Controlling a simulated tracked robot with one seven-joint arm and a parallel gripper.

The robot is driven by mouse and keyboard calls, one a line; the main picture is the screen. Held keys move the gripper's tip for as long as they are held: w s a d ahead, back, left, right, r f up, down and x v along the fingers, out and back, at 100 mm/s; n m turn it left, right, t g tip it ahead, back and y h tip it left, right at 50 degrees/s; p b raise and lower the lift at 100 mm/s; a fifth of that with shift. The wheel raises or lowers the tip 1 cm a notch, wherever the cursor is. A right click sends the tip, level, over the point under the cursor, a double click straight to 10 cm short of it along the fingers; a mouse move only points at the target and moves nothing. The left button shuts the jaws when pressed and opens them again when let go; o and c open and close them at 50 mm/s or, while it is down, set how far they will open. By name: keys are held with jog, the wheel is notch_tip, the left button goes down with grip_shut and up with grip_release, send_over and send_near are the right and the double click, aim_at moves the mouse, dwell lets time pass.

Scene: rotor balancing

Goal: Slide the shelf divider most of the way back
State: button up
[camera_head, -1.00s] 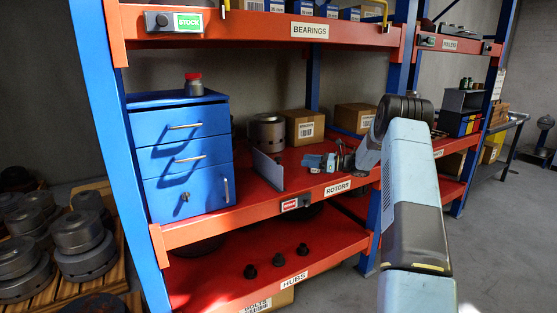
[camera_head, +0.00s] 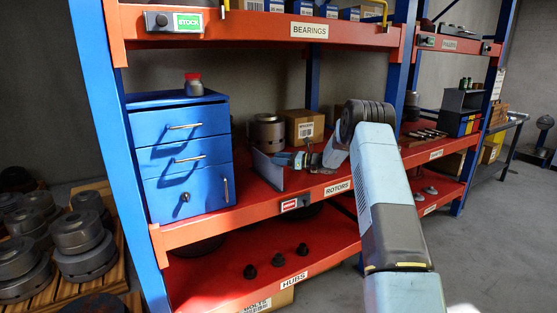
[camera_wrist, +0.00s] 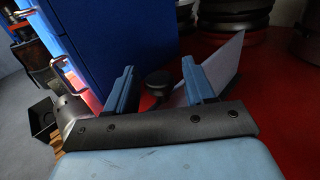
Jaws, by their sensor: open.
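The shelf divider (camera_head: 268,172) is a thin upright grey plate on the red rotor shelf, just right of the blue drawer cabinet. In the wrist view the divider (camera_wrist: 224,62) runs behind my right finger, and its near part shows between the fingers. My gripper (camera_head: 290,160) is open at the divider's right side in the head view. In the wrist view my gripper (camera_wrist: 158,84) has two blue fingers spread apart, with a dark round piece between and beyond them. I cannot tell whether a finger touches the plate.
The blue drawer cabinet (camera_head: 182,155) stands close on the left. A grey metal rotor (camera_head: 267,131) and a cardboard box (camera_head: 304,126) stand behind the divider. A blue post (camera_head: 396,95) rises right of my arm.

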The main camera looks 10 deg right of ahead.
jog(key=shift+w+a, duration=0.2)
jog(key=shift+a, duration=0.15)
grip_shut()
dwell(0.4)
